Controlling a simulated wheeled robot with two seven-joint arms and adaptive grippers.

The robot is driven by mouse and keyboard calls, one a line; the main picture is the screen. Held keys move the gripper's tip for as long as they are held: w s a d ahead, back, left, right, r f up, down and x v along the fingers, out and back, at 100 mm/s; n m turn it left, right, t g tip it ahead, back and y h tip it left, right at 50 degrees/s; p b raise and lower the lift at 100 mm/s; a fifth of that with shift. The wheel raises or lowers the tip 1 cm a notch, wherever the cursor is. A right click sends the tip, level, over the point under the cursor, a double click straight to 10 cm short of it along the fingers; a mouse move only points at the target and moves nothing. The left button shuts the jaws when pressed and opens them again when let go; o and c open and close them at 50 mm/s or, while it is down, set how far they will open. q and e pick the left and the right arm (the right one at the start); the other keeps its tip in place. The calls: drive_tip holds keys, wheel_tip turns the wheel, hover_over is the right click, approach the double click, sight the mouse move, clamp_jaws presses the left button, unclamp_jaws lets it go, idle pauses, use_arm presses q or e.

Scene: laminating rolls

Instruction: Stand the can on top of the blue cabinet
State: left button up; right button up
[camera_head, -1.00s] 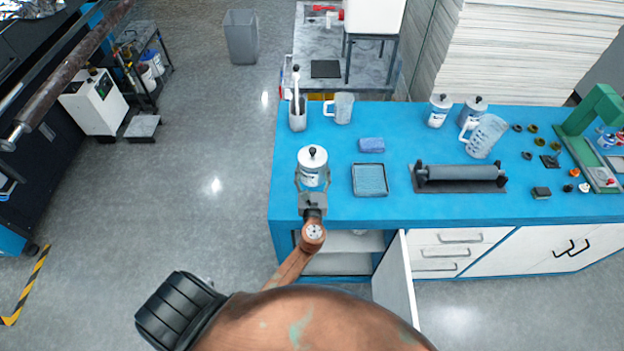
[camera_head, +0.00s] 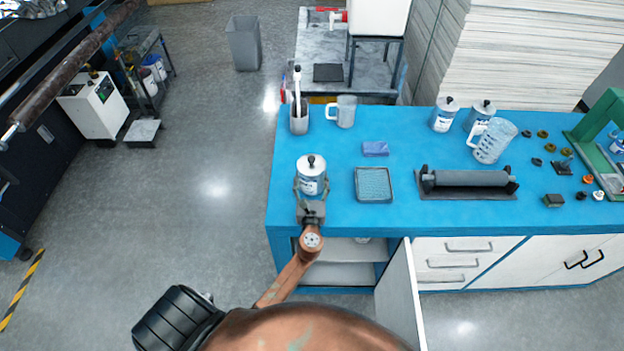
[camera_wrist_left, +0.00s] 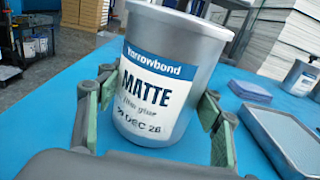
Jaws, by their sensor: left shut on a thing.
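The can (camera_head: 311,178) is silver with a white and blue label and a dark knob on its lid. My left gripper (camera_head: 311,191) is shut on it, with one finger on each side. The can is upright over the front left part of the blue cabinet's top (camera_head: 430,212). In the left wrist view the can (camera_wrist_left: 160,75) fills the middle between the green-padded fingers (camera_wrist_left: 158,120), its label reading "MATTE". I cannot tell whether its base touches the top. My right gripper is not in view.
A grey tray (camera_head: 374,184) lies right of the can, with a blue sponge (camera_head: 375,149) behind. A holder (camera_head: 299,121) and a mug (camera_head: 343,112) stand farther back. A roller (camera_head: 468,180) is to the right. The cabinet door (camera_head: 398,285) hangs open below.

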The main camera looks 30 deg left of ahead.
use_arm(q)
drive_tip(key=o, duration=1.7)
drive_tip(key=shift+f, duration=0.1)
drive_tip(key=shift+r, duration=0.2)
drive_tip(key=v, duration=1.2)
drive_tip(key=shift+s, duration=0.1)
